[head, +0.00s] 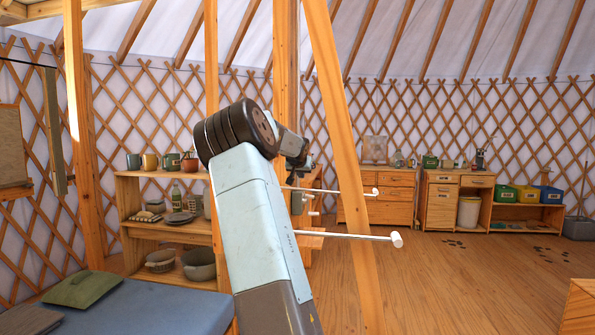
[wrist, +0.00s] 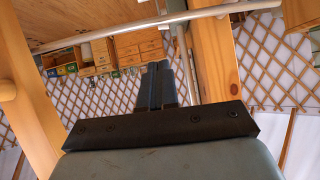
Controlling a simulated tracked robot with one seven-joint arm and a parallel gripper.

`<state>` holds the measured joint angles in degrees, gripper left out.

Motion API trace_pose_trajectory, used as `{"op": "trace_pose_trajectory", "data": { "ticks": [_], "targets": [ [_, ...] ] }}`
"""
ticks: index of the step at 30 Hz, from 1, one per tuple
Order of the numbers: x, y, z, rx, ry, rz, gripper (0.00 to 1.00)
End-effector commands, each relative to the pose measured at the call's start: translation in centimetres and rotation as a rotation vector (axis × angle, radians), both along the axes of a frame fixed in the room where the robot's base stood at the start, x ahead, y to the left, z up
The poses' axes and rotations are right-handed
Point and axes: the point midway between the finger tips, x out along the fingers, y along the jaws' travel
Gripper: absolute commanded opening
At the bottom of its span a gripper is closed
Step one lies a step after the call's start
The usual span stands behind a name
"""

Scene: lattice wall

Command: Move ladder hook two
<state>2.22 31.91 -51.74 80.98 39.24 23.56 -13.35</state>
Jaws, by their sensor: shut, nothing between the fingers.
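Two pale rods with short cross-ends stick out to the right past my arm in the head view: an upper rod (head: 335,190) and a lower, nearer rod (head: 345,235). They look like ladder hooks, but I cannot tell which is hook two. Their left ends are hidden behind my arm. In the wrist view, a pale rod (wrist: 170,20) crosses the top, beyond my gripper (wrist: 158,70) and apart from it in the picture. My gripper's dark fingers are together and hold nothing. In the head view the fingers are mostly hidden behind my wrist.
A leaning wooden post (head: 345,150) stands just right of my arm. A shelf (head: 150,228) with mugs and bowls is at left, behind a blue mattress (head: 150,305). Drawers (head: 385,202) and colored bins (head: 525,194) line the back wall. The floor (head: 480,280) at right is mostly clear.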

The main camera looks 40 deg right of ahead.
Motion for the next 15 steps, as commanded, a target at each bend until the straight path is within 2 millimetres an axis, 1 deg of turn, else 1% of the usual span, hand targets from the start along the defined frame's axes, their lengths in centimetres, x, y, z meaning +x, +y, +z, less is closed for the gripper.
{"op": "trace_pose_trajectory", "data": {
  "ticks": [1,4,9,15],
  "targets": [
    [0.4,-0.6,-0.6,-0.001,0.003,-0.002,0.00],
    [1.3,-1.5,-1.5,0.000,0.003,-0.001,0.00],
    [1.6,-1.5,-3.7,0.002,0.001,0.000,0.00],
    [1.8,-1.6,-4.9,0.001,0.001,0.001,0.00]
  ]
}}
